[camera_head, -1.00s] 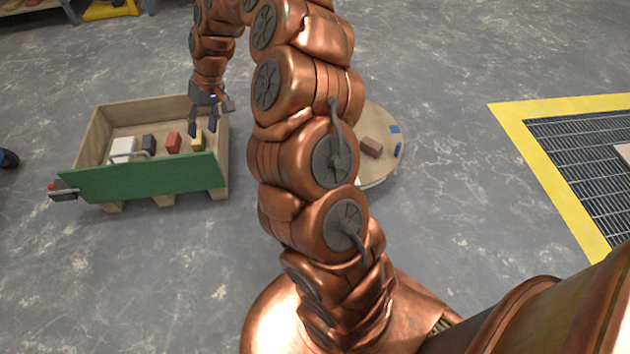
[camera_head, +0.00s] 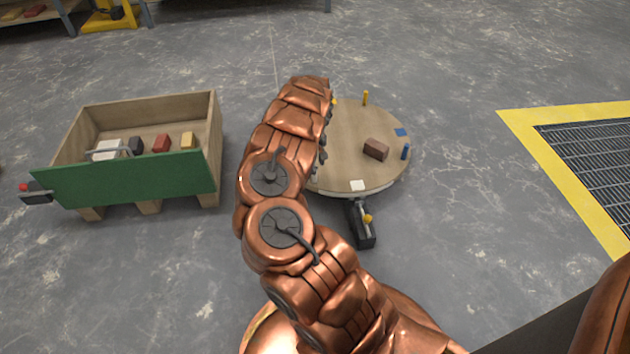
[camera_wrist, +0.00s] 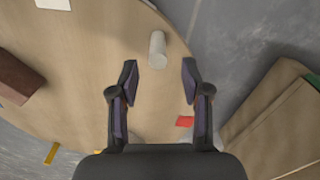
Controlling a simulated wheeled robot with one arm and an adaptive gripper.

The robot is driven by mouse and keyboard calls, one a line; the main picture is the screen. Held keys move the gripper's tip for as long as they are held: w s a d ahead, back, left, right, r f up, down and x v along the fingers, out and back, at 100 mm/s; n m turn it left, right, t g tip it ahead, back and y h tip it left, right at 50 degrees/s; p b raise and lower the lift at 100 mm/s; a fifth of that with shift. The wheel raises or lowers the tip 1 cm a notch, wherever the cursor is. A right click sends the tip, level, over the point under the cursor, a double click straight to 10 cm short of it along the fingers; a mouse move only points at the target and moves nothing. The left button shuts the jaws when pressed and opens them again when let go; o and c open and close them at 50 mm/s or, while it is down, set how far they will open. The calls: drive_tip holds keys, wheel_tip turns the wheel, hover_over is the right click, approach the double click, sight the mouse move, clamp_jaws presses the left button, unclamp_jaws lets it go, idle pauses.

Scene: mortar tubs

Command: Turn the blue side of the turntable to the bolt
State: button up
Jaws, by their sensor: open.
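The round wooden turntable (camera_head: 345,125) stands right of my arm. A blue patch (camera_head: 400,132) and an upright blue peg (camera_head: 406,151) are at its right edge. A white patch (camera_head: 357,185) is at its near edge, facing the black bolt (camera_head: 362,225) with a yellow knob on the floor. A brown block (camera_head: 376,149) lies on top. In the wrist view my gripper (camera_wrist: 160,76) is open over the turntable, with a white peg (camera_wrist: 158,48) just ahead, between the lines of the fingers. A red patch (camera_wrist: 185,122) shows by the right finger. My arm hides the gripper in the head view.
A wooden crate with a green front (camera_head: 125,180) stands on the left, holding several small blocks. A yellow-framed floor grate (camera_head: 590,135) is on the right. A yellow peg (camera_head: 365,97) stands at the turntable's far edge. Open floor lies between turntable and grate.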

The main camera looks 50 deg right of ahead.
sight(315, 182)
drive_tip(key=shift+s+d+f, duration=0.15)
drive_tip(key=shift+f, duration=0.35)
drive_tip(key=shift+f+b, duration=1.8)
drive_tip(key=shift+f, duration=1.7)
clamp_jaws()
